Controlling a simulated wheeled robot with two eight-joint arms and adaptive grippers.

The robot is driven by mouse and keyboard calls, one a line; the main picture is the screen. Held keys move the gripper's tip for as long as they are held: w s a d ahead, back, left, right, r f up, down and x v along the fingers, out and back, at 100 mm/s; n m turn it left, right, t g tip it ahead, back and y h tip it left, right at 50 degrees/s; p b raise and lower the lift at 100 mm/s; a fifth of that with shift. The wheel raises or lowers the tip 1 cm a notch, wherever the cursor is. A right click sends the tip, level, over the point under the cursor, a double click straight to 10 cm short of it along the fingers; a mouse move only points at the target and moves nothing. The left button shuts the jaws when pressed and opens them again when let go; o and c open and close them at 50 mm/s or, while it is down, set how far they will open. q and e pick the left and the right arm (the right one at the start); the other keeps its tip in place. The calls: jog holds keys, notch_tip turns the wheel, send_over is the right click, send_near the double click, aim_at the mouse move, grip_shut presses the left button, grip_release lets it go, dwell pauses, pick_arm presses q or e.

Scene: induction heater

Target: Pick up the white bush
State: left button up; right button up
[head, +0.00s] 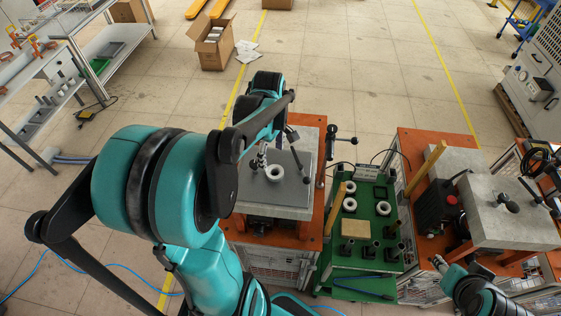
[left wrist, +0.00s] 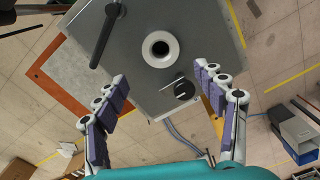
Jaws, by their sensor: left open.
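A white ring-shaped bush (head: 268,177) stands on the grey top of the machine in the middle of the head view. It also shows in the left wrist view (left wrist: 160,35), with a dark hole at its centre. My left gripper (head: 260,158) is just beside the bush in the head view. In the left wrist view my left gripper (left wrist: 163,76) is open and empty, its fingers on both sides, with the bush beyond the tips and apart from them. My right gripper (head: 441,263) is small at the lower right; its fingers are unclear.
A black lever (left wrist: 106,35) and a black knob (left wrist: 183,89) flank the bush on the grey plate (left wrist: 205,25). A green cart (head: 369,262) holds several white rings, a tan block and black posts. Another machine (head: 490,215) stands at the right.

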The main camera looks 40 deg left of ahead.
aim_at(274, 169)
pick_arm(q)
jog(key=f, duration=0.4)
jog(key=d+f, duration=0.1)
jog(key=f, duration=0.1)
jog(key=shift+s+f+b, duration=0.15)
jog(key=shift+f+b, duration=0.15)
jog(key=shift+f, duration=0.1)
jog(key=c, duration=1.4)
